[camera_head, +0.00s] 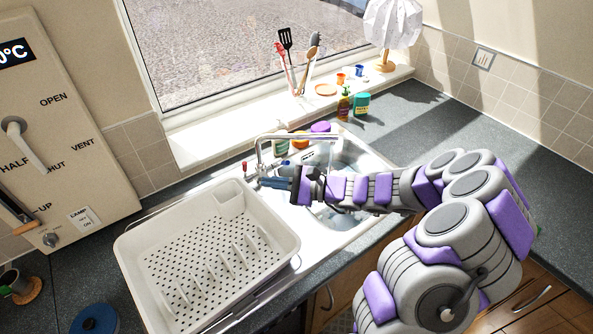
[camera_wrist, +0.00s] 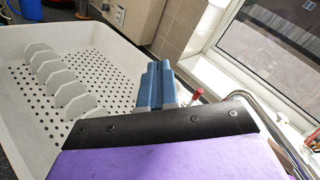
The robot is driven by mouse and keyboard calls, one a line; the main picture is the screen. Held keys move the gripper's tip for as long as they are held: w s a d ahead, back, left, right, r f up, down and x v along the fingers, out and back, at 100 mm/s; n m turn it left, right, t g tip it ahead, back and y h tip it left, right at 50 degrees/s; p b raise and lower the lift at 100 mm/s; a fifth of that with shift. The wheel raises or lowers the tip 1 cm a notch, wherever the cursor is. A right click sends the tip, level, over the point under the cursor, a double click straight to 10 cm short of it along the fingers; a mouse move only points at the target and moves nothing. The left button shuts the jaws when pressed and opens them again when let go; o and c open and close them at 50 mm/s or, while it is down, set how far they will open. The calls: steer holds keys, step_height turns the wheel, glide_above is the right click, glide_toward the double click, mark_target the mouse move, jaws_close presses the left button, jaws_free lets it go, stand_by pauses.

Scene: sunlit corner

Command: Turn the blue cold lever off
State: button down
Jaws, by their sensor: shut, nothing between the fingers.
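The chrome tap (camera_head: 262,150) stands at the back of the sink, its spout reaching right over the basin. A red lever (camera_head: 244,167) is left of the tap and also shows in the wrist view (camera_wrist: 197,95), just right of my fingertips. A small blue shape (camera_head: 285,162), which looks like the cold lever, is right of the tap base; its exact angle is too small to tell. My gripper (camera_head: 272,183) is shut and empty, its blue-grey fingers in front of the tap base, close to the levers. Contact cannot be told. In the wrist view the fingers (camera_wrist: 150,88) lie together; the blue lever is not visible there.
A white dish rack (camera_head: 130,243) fills the drainer left of my gripper. The sink basin (camera_head: 345,215) lies under my arm. Bottles (camera_head: 344,104) and a utensil pot (camera_head: 299,78) stand by the window. The right-hand counter (camera_head: 440,125) is mostly clear.

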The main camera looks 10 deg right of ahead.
steer(key=w+d+f+m+t+h, duration=0.3)
steer(key=d+f+m, duration=0.3)
steer(key=d+f, duration=0.25)
steer(key=w+d+f+m+t+h, duration=0.25)
steer(key=d+f+m+h, duration=0.2)
steer(key=d+f, duration=0.35)
steer(key=t+b, duration=0.1)
steer(key=b, duration=0.1)
glide_toward(281, 163)
steer(key=shift+w+f+m, duration=0.25)
steer(key=shift+w+f, duration=0.05)
steer(key=shift+w, duration=0.2)
steer(key=shift+w+f+m, duration=0.2)
steer(key=shift+w+f, duration=0.1)
steer(key=shift+w, duration=0.25)
steer(key=shift+w+a+r, duration=0.3)
steer(key=shift+w+r, duration=0.1)
steer(key=shift+r, duration=0.05)
